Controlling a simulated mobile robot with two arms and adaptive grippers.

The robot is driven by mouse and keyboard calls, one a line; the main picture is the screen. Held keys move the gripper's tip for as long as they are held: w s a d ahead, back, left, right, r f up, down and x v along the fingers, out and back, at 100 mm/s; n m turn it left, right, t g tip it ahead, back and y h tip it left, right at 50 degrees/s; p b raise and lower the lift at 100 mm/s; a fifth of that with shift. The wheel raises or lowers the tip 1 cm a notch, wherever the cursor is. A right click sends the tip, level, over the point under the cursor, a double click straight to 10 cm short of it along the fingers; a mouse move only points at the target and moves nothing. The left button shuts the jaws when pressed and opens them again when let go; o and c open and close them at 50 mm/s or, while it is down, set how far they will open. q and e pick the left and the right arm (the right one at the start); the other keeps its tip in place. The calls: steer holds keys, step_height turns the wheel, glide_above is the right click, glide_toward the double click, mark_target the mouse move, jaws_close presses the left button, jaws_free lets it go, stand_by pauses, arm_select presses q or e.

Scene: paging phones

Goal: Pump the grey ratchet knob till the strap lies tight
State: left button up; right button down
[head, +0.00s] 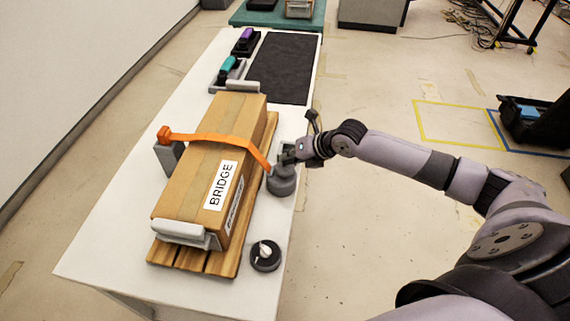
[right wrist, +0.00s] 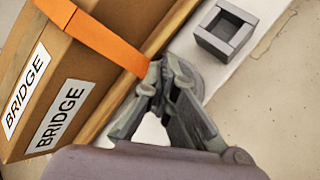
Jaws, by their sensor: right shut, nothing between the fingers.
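The orange strap (head: 215,137) runs from an orange end piece on a grey post at the left, over the cardboard box (head: 225,115), and down the box's right side to the grey ratchet knob (head: 282,182). I cannot tell whether the strap is slack on the box. The knob is a round grey body on the white table, right of the box. My right gripper (head: 286,154) is shut and empty at the knob's top; contact is unclear. In the right wrist view its fingertips (right wrist: 168,68) meet beside the strap's lower end and partly hide the knob.
The box sits on a wooden pallet (head: 192,257) between grey end brackets. A round black dial (head: 265,256) lies near the table's front right. A dark mat (head: 283,68) and teal and purple handled items are farther back. A square grey holder (right wrist: 227,32) shows in the right wrist view.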

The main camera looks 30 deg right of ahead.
steer(key=shift+f+b, duration=0.3)
steer(key=shift+f, duration=0.25)
steer(key=shift+r, duration=0.1)
stand_by(0.3)
steer(key=shift+r+p, duration=1.2)
steer(key=shift+r, duration=0.3)
step_height(320, 180, up, 5)
steer(key=p, duration=0.3)
steer(key=shift+p, duration=0.4)
